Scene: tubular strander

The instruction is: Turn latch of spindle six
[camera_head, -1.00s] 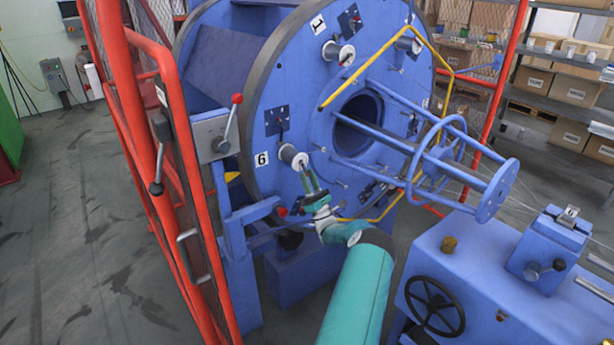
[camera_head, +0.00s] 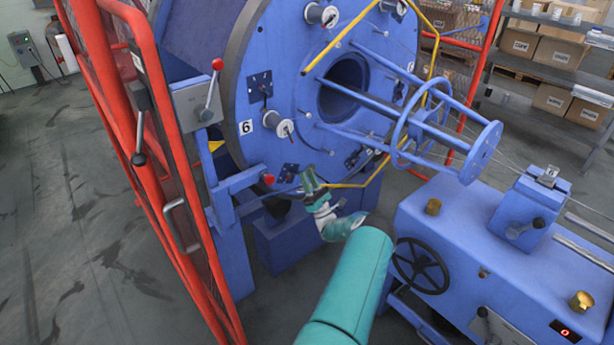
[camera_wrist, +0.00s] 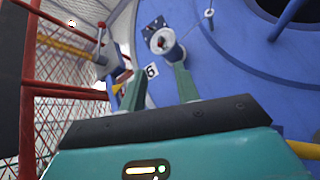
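The spindle marked 6 (camera_head: 246,127) is on the front of the large blue disc, at its lower left. Its dark latch plate (camera_head: 260,87) with a small dark lever sits above a white spool (camera_head: 279,124). In the wrist view the spool (camera_wrist: 160,41) shows above the gap between my fingers, with the latch plate (camera_wrist: 152,25) behind it and the 6 label (camera_wrist: 151,71) below. The lever's exact angle is too small to tell. My gripper (camera_head: 309,182) is below and right of the spool, apart from it. In the wrist view my gripper (camera_wrist: 159,75) is open and empty.
A red mesh guard (camera_head: 160,170) stands at the left, with a grey box and red-knobbed lever (camera_head: 212,90). A yellow tube (camera_head: 343,43) and blue rods (camera_head: 385,140) stick out right of the spindle. A blue bench with a handwheel (camera_head: 421,266) is at lower right.

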